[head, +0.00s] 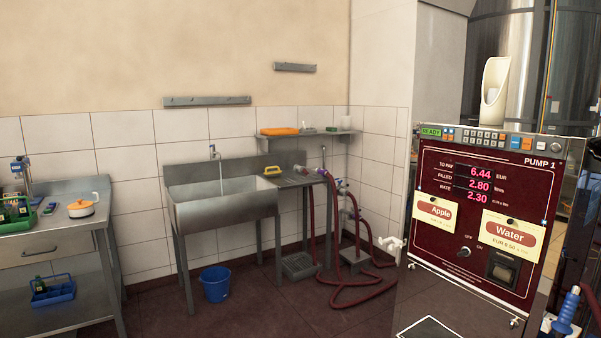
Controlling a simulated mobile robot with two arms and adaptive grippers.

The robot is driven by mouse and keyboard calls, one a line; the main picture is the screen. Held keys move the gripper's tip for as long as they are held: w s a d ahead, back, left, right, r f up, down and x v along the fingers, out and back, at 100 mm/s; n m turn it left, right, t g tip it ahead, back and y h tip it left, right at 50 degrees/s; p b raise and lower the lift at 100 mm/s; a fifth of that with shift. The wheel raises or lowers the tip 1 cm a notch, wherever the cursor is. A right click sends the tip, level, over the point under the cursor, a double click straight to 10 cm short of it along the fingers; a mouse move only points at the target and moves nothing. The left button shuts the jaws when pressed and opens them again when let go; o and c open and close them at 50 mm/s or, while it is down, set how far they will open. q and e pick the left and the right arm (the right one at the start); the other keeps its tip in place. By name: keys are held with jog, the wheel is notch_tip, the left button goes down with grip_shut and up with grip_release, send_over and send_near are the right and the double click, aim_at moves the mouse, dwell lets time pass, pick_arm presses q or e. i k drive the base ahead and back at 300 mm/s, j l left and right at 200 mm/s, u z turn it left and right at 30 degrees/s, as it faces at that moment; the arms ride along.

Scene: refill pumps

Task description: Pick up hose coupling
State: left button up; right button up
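A dark red hose (366,296) hangs beside the sink and loops over the floor. Small metal and purple fittings (341,184) show at its upper part, by the wall pipe. I cannot tell which of these is the hose coupling. A white fitting (390,244) sticks out at the left of the pump; I cannot tell whether it joins the hose. Neither of my grippers is in view.
A steel sink (222,208) stands at the wall with a blue bucket (215,284) below. A steel table (60,228) is at left. The dark red pump cabinet (440,255) stands at right, near a blue-handled nozzle (568,308). The middle floor is mostly free.

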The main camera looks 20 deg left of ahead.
aim_at(297, 167)
jog(key=i+j+u, duration=0.25)
jog(key=i+u, duration=0.6)
jog(key=i, duration=0.2)
jog(key=i+l+u, duration=0.15)
jog(key=i+u, duration=0.25)
jog(key=i+j+u, duration=0.1)
jog(key=i+u, duration=0.15)
jog(key=i, duration=1.5)
jog(key=i+l+z, duration=0.15)
jog(key=i+z, duration=0.65)
jog(key=i, duration=0.2)
jog(key=i+j+z, duration=0.15)
jog(key=i+z, duration=0.25)
jog(key=i+j, duration=0.05)
jog(key=i, duration=0.1)
